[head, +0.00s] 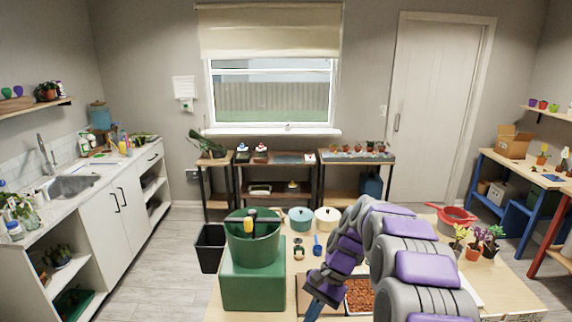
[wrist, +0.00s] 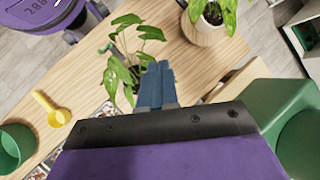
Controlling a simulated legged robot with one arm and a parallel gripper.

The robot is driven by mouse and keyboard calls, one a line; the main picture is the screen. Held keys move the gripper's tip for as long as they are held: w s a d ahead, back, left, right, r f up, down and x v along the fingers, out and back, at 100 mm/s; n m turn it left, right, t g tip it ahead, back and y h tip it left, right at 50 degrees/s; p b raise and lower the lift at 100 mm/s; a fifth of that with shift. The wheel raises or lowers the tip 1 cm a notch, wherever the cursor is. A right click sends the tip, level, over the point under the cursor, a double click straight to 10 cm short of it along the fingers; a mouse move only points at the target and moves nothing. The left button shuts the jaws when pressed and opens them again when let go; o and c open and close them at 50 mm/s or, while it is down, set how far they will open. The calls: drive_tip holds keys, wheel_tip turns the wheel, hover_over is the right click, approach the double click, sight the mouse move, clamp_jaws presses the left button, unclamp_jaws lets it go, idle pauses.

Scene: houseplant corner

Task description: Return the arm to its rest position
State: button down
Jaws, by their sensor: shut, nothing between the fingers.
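My purple and grey arm (head: 385,240) reaches over the right part of the wooden table and bends down toward its front. My gripper (head: 310,300) is low at the arm's end, with blue fingers. In the wrist view my gripper (wrist: 156,70) has its blue fingers together and nothing between them. A leafy green plant (wrist: 133,60) shows right beside the fingers; whether they touch its leaves I cannot tell. Part of my purple body (wrist: 40,15) shows at the upper left of that view.
A green bucket (head: 253,242) stands on a green box (head: 252,285) left of my arm. A yellow scoop (wrist: 57,115) lies in the wrist view.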

drive_tip(key=s+d+r+n+t+h, duration=0.15)
drive_tip(key=s+r, duration=0.25)
drive_tip(key=s, duration=0.4)
drive_tip(key=s+d+r+n+h, duration=0.1)
drive_tip(key=s+r+n, duration=0.15)
drive_tip(key=s, duration=0.45)
drive_tip(key=s+d+n+h, duration=0.1)
drive_tip(key=s+d, duration=0.1)
drive_tip(key=s, duration=0.7)
drive_tip(key=s+d+t+h+b, duration=0.1)
drive_tip(key=s+d, duration=0.2)
drive_tip(key=s, duration=0.7)
drive_tip(key=shift+s+d+f+n+h, duration=0.2)
drive_tip(key=shift+f+n+h, duration=0.1)
drive_tip(key=shift+n+h, duration=0.1)
